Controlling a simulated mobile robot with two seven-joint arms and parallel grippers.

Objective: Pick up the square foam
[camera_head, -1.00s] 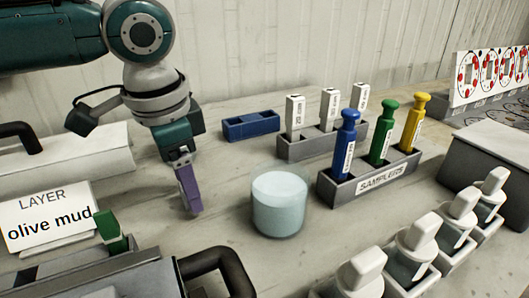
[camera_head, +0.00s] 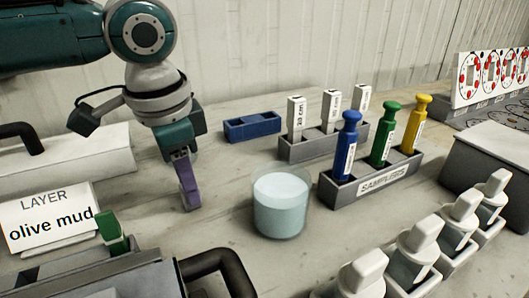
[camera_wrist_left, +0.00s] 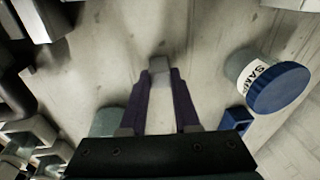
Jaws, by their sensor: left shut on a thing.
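In the head view my left gripper (camera_head: 190,205) points down just above or at the table, left of the glass beaker. The foam cannot be made out there. My right gripper is not in view.
A glass beaker (camera_head: 281,208) of pale liquid stands right of the gripper. Behind are a blue tray (camera_head: 252,127) and a sampler rack (camera_head: 375,183). White-capped bottles (camera_head: 414,250) stand front right. A blue-lidded jar (camera_wrist_left: 278,88) shows in the wrist view.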

